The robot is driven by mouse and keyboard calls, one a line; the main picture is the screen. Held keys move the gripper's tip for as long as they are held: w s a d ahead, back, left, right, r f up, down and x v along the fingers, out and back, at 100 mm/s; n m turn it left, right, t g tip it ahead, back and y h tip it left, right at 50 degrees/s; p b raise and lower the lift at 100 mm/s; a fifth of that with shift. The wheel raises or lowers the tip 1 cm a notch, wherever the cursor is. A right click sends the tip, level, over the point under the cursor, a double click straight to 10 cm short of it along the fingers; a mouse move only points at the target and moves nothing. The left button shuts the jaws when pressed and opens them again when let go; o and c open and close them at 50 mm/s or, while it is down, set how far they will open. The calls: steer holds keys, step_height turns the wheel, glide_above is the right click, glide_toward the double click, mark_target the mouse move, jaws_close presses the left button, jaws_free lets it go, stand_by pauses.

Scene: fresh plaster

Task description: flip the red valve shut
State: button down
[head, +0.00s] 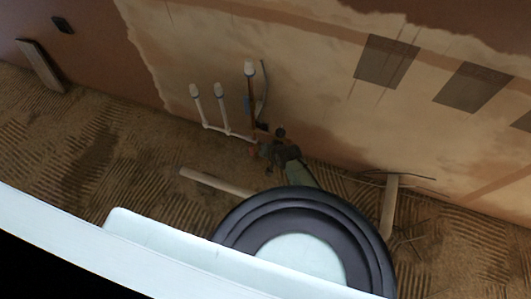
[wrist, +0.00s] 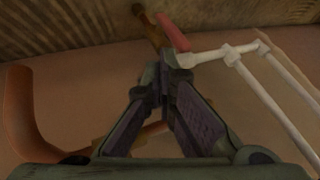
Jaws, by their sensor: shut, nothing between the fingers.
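The red valve handle (wrist: 173,32) shows at the top middle of the wrist view, slanting beside a brass-coloured pipe piece (wrist: 150,28). In the head view the red valve (head: 254,150) is a small spot at the low right end of the white pipes. My gripper (wrist: 160,72) is shut and empty. Its fingertips appear just below the handle in the wrist view; I cannot tell whether they touch it. In the head view my gripper (head: 266,152) is right beside the valve, close to the wall, and partly hides the fittings.
White pipes (wrist: 232,56) run right from the valve; in the head view they rise as capped uprights (head: 222,105) along the plaster wall (head: 320,110). A copper-brown curved pipe (wrist: 22,115) is at left in the wrist view. A board (head: 215,182) lies on the ridged floor.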

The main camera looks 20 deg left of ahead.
mark_target(251, 149)
steer(key=b+x, duration=0.5)
steer(key=x, duration=0.1)
steer(key=shift+a+f, duration=0.2)
steer(key=shift+f, duration=0.15)
steer(key=shift+w+d+r, duration=0.1)
steer(key=shift+w+r, duration=0.1)
